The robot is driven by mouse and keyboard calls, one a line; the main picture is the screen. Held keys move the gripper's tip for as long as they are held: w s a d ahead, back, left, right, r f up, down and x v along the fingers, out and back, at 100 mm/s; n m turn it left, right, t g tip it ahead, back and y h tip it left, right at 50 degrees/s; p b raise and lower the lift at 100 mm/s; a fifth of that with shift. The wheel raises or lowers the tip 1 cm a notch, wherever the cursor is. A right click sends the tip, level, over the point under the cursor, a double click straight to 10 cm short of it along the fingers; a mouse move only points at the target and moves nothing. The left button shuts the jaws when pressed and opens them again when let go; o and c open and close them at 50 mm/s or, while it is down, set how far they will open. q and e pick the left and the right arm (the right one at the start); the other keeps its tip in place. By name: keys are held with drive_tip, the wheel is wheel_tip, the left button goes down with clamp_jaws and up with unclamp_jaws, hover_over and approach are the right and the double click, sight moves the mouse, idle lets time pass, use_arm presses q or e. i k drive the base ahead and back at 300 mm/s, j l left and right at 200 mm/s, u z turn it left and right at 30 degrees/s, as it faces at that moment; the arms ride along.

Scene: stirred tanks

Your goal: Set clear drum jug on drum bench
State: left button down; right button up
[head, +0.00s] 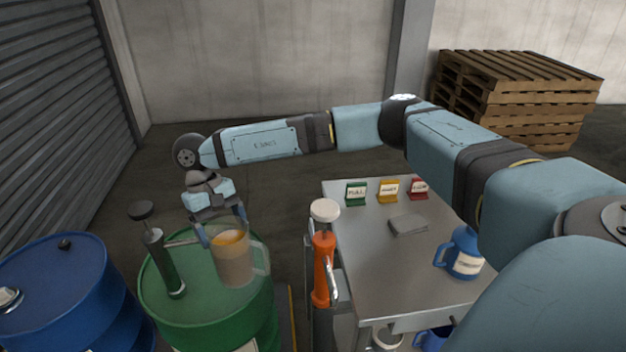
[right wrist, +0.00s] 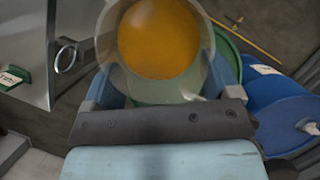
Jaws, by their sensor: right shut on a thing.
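The clear drum jug (head: 236,265) is see-through, with a handle on its right side and amber liquid inside. My right gripper (head: 222,228) is shut on the jug near its rim, from above and behind. The jug is upright over the green drum (head: 172,312), beside the dark pump; I cannot tell whether its base touches the lid. In the right wrist view the jug (right wrist: 158,40) fills the space between the fingers. The drum bench (head: 365,277) is the grey metal-topped table to the right. My left gripper is not in view.
On the bench are green, yellow and red label stands (head: 388,191), a grey pad (head: 408,225) and a blue jug (head: 460,254). An orange pump (head: 323,265) stands between the green drum and the bench. A blue drum (head: 60,285) is at left. The bench's front-left top is clear.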

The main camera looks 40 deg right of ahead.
sight(389, 276)
drive_tip(key=i+j+z, duration=0.15)
drive_tip(key=z, duration=0.3)
drive_tip(key=i+j+z, duration=0.2)
drive_tip(key=z, duration=0.3)
drive_tip(key=i+j+z, duration=0.1)
drive_tip(key=j+z, duration=0.2)
drive_tip(key=z, duration=0.15)
drive_tip(key=i+j+z, duration=0.1)
drive_tip(key=j+z, duration=0.2)
drive_tip(key=z, duration=0.15)
